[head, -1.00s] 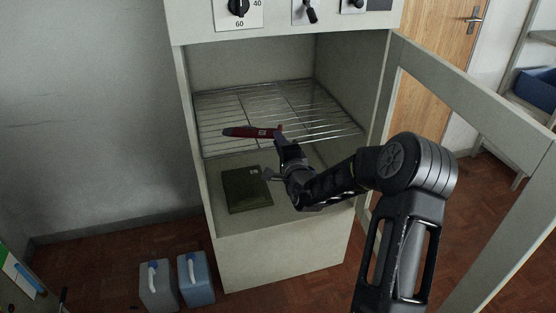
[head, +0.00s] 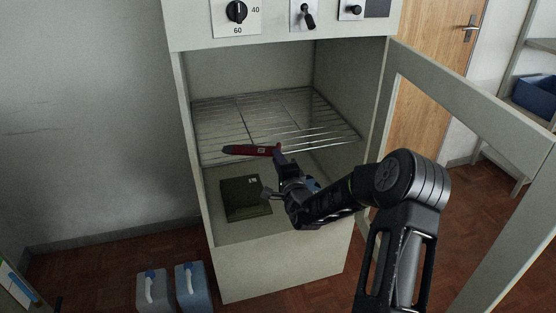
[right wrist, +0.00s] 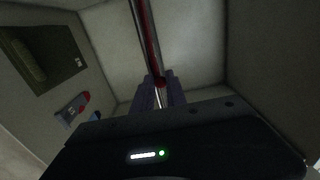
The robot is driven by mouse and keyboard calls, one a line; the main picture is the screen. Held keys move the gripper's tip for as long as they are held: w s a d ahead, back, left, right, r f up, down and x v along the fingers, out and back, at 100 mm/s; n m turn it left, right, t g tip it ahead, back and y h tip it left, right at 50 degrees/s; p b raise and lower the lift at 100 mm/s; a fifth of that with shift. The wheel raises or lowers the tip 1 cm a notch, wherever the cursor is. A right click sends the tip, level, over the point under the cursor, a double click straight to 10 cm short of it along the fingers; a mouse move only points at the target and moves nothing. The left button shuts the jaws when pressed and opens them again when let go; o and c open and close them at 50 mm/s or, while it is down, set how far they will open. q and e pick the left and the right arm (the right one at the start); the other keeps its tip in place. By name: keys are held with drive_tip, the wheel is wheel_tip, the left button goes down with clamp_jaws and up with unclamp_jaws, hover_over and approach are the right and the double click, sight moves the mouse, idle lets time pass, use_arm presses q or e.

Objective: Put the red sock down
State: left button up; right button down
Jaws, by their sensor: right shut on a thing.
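The red sock (head: 248,150) is a long, flat, dark red thing with a small white label. It also shows as a narrow red strip in the right wrist view (right wrist: 150,40). My right gripper (head: 278,156) is shut on its right end, and the rest sticks out to the left. The sock overlaps the front of the wire shelf (head: 310,112) in the head view; I cannot tell whether it touches it. In the right wrist view the fingers (right wrist: 160,86) close on red. My left gripper is not in view.
The cabinet door (head: 470,105) stands open at right. Two jugs (head: 192,288) stand on the floor.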

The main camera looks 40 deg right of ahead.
drive_tip(key=c, duration=1.3)
unclamp_jaws()
drive_tip(key=shift+c, duration=0.2)
drive_tip(key=v, duration=1.2)
drive_tip(key=shift+r, duration=0.1)
